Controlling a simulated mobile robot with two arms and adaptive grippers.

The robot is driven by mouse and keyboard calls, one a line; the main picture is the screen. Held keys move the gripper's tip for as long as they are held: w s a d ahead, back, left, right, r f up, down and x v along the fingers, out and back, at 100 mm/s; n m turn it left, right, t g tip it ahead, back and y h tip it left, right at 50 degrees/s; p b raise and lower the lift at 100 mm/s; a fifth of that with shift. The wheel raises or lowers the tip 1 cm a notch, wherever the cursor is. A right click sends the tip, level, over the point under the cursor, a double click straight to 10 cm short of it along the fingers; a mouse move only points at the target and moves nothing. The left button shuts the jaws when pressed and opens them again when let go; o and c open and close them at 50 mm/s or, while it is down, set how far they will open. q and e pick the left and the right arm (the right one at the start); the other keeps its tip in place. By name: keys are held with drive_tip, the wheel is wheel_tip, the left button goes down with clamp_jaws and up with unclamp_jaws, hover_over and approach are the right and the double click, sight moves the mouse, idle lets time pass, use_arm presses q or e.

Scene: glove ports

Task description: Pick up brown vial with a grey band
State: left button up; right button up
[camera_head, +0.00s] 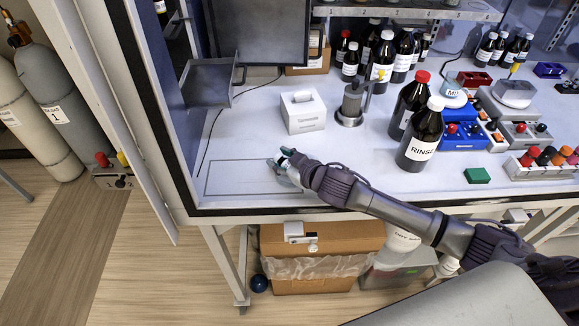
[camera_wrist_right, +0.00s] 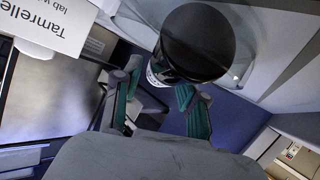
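My right gripper (camera_head: 287,162) is low over the front left of the white work surface. In the right wrist view its two teal-padded fingers (camera_wrist_right: 160,90) stand apart. A dark, round-topped vial (camera_wrist_right: 197,42) with a pale label patch fills the space at and beyond their tips. A clear, glass-like shape surrounds part of it, and a clear shape also shows at the gripper in the head view. I cannot tell whether the fingers press on the vial. No grey band is visible. My left gripper is not in view.
A white box (camera_head: 303,112) stands behind the gripper, with a grey metal cylinder (camera_head: 352,103) to its right. The large dark RINSE bottle (camera_head: 420,138) stands near the right forearm. An outlined rectangle (camera_head: 235,178) left of the gripper is clear. The surface's front edge is close.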

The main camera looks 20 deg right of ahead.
drive_tip(key=c, duration=0.5)
drive_tip(key=shift+c, duration=0.6)
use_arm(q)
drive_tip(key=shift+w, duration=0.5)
use_arm(e)
drive_tip(key=shift+r, duration=0.15)
